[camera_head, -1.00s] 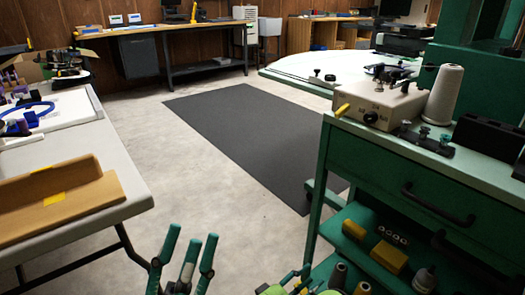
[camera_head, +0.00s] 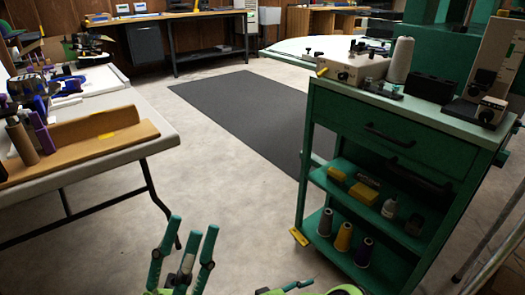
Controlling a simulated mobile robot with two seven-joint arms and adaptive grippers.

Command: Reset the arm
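My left gripper (camera_head: 184,250) stands at the bottom of the head view, left of centre. Its teal fingers point up and are spread apart, with nothing between them. It is in front of open floor, clear of the table and the cart. Part of my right gripper (camera_head: 288,287) shows at the bottom edge, right of the left one. Most of it is cut off by the frame, so its opening does not show.
A green cart (camera_head: 395,131) with a drawer and stocked shelves stands at the right. A folding table (camera_head: 150,150) with a cardboard tray (camera_head: 85,140) and spools is at the left. Grey floor and a dark mat (camera_head: 245,110) lie between. A wooden bench (camera_head: 185,15) is at the back.

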